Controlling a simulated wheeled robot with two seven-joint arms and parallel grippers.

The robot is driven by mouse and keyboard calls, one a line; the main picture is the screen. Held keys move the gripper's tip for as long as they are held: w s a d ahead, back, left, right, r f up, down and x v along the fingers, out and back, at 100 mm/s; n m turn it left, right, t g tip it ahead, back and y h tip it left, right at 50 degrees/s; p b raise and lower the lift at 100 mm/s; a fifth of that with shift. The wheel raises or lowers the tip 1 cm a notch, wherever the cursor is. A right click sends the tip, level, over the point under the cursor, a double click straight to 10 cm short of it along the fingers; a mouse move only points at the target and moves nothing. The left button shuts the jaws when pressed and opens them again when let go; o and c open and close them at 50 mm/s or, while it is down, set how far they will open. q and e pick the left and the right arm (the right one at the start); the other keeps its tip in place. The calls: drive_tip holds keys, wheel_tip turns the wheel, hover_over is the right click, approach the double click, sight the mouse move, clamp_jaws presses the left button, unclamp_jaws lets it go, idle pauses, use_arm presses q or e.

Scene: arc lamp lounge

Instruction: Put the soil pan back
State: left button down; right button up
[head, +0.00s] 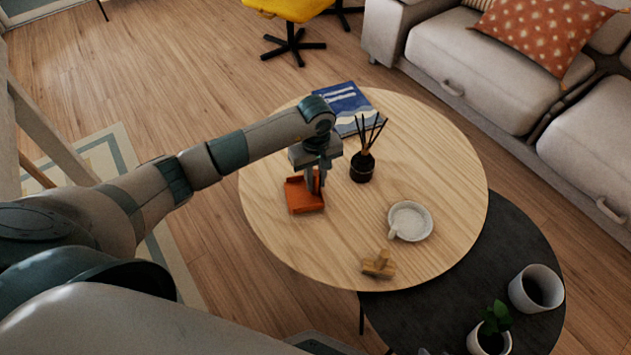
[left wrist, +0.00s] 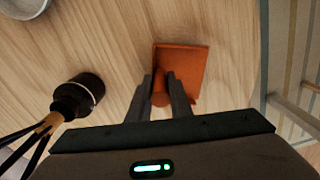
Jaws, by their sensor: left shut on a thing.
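The soil pan is an orange-red dustpan-like piece (head: 304,197) on the left part of the round wooden table (head: 440,150). My left gripper (head: 316,184) reaches down over it from the left and is shut on its upright handle part. In the left wrist view the pan (left wrist: 187,68) lies beyond the fingers, and the gripper (left wrist: 163,92) has one finger on each side of its round orange handle. The pan appears to be at or just above the table top; I cannot tell if it touches. My right gripper does not show.
A black reed diffuser (head: 363,167) stands close to the right of my gripper. A blue book (head: 347,107) lies behind it. A pale round dish (head: 411,221) and a small wooden object (head: 378,264) are nearer the front. A lower dark table (head: 505,262) holds a potted plant (head: 491,330) and a grey pot (head: 537,288).

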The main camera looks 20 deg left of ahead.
use_arm(q)
drive_tip(key=shift+f, duration=0.55)
drive_tip(key=shift+f, duration=0.1)
drive_tip(key=c, duration=1.6)
unclamp_jaws()
wheel_tip(320, 180, up, 12)
drive_tip(key=shift+r, duration=0.15)
